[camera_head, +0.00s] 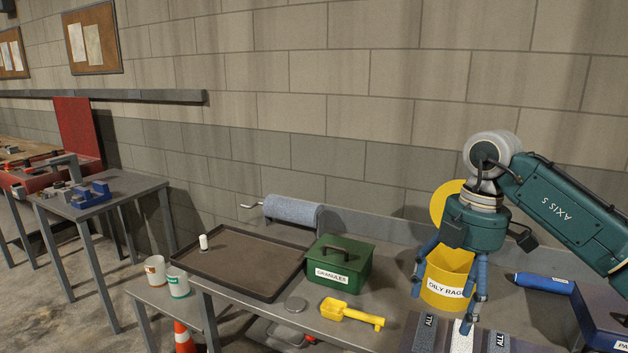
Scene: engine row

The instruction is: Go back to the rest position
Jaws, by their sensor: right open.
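My right arm comes in from the right edge, and its gripper (444,300) points down with the blue fingers spread apart. The bin's round yellow lid (446,200) stands up behind the gripper. My left gripper is out of view.
A blue roll (292,211) is behind. Dark labelled blocks (425,333) lie in front.

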